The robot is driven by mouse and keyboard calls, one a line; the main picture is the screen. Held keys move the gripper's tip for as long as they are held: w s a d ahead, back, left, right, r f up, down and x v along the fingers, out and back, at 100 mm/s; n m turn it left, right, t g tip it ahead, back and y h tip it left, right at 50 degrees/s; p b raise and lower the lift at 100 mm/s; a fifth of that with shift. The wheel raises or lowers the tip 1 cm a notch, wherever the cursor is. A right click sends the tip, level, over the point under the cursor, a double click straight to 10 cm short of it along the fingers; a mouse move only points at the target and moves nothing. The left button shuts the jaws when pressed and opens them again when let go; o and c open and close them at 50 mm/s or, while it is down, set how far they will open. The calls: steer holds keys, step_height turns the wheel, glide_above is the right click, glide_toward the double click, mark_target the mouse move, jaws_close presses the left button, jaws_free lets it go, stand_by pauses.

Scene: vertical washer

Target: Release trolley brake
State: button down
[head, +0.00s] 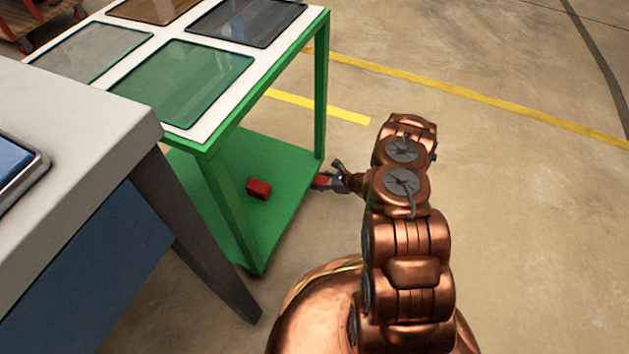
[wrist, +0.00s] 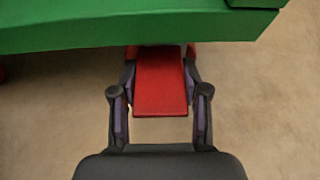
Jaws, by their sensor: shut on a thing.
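The green trolley (head: 290,165) stands at the centre left, with a white top and a green lower shelf. A red brake pedal (wrist: 160,82) sticks out from under the shelf edge in the wrist view. In the head view a bit of this red pedal (head: 321,181) shows at the shelf's right edge. My gripper (wrist: 160,88) has its two fingers on either side of the pedal, shut on it. In the head view my gripper (head: 333,180) is small beside the trolley's right leg. The pedal's inner end is hidden under the shelf.
A red block (head: 258,189) lies on the lower shelf. Several glass-like panels (head: 183,84) lie on the trolley top. A grey and blue table (head: 75,125) stands close at the left. The floor (head: 520,180) on the right is clear, with yellow lines.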

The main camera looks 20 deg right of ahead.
steer(key=shift+r+g+h, duration=0.15)
steer(key=shift+g+h, duration=0.15)
stand_by(0.4)
steer(key=c, duration=0.6)
jaws_free()
steer(key=shift+o, duration=0.2)
steer(key=v, duration=1.2)
